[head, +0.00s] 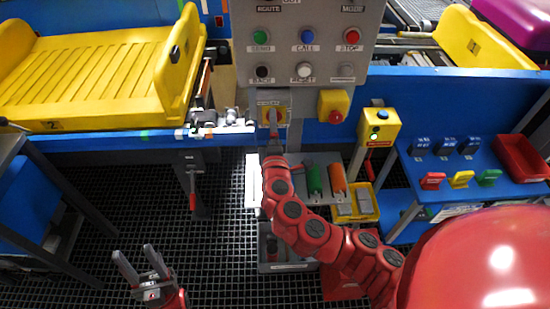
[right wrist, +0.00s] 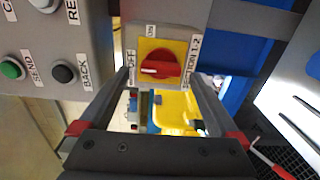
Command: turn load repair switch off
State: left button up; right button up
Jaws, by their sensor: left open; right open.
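The switch is a red rotary knob (right wrist: 160,67) on a yellow plate in a grey box, with OFF, ON and a SECTION 1-2 label around it. The white mark on the knob points to the left, towards OFF. In the head view the switch box (head: 266,98) is below the button panel, partly hidden by my right gripper (head: 273,131). In the right wrist view my right gripper (right wrist: 160,76) is open, its fingers on either side of the knob; contact cannot be told. My left gripper (head: 132,254) is open and empty above the dark grid floor.
A grey panel (head: 330,75) with several buttons stands above the switch. A yellow box with a red button (head: 333,106) is close to its right. A yellow tray (head: 90,75) is at left. A blue table (head: 470,195) with coloured items is at right.

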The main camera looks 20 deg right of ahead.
jog(key=p+v, duration=0.3)
jog(key=v, duration=1.2)
jog(key=shift+s+p, duration=0.35)
